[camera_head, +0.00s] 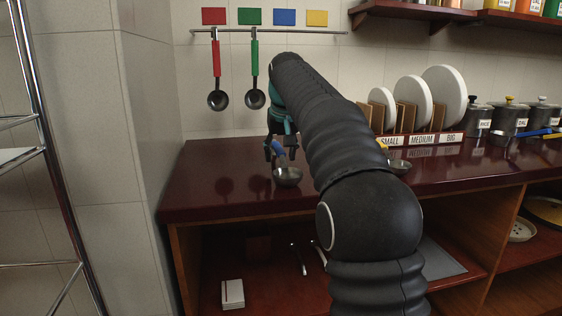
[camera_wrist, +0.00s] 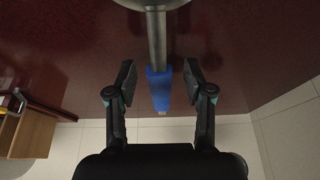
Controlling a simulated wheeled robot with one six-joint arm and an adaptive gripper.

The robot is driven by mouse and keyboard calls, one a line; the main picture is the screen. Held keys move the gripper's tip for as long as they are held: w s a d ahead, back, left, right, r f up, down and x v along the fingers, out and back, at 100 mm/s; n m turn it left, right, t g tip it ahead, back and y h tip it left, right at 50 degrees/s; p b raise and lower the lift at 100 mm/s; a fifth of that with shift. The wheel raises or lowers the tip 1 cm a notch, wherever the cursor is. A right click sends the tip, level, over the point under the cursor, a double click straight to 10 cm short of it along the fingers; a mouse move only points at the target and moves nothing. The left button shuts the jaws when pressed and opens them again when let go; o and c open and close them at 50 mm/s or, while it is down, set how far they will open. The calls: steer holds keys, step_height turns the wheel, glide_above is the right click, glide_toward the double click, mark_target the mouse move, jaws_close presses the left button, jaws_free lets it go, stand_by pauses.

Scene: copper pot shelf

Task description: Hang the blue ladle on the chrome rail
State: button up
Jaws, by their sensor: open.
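The blue ladle has a steel bowl (camera_head: 287,176) near the counter's left end and a blue handle (camera_head: 277,148), partly hidden by my gripper (camera_head: 279,152). In the wrist view its blue handle grip (camera_wrist: 158,92) lies between the open fingers of my gripper (camera_wrist: 159,78), with a gap on each side. The steel shaft runs to the bowl at the top edge. The chrome rail (camera_head: 300,32) is on the wall above. A red ladle (camera_head: 216,65) and a green ladle (camera_head: 254,65) hang from its left part; the stretch beneath the blue plate (camera_head: 284,17) is bare.
The dark red counter (camera_head: 205,165) is clear to the left. Another ladle bowl (camera_head: 400,167) lies behind my arm. A rack of white plates (camera_head: 444,90), a size label strip (camera_head: 421,141) and several lidded pots (camera_head: 510,117) stand right. A metal ladder frame (camera_head: 50,150) is far left.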

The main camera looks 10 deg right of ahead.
mark_target(279, 149)
steer(key=shift+w+f, duration=0.1)
steer(key=shift+f, duration=0.2)
jaws_close()
steer(key=shift+r, duration=0.5)
step_height(279, 149, up, 3)
steer(key=shift+r+p, duration=0.15)
steer(key=shift+p, duration=0.7)
steer(key=s+d+r, duration=0.6)
steer(key=s+d, duration=0.1)
steer(key=d, duration=0.2)
steer(key=shift+s+r, duration=0.2)
steer(key=shift+r, duration=0.2)
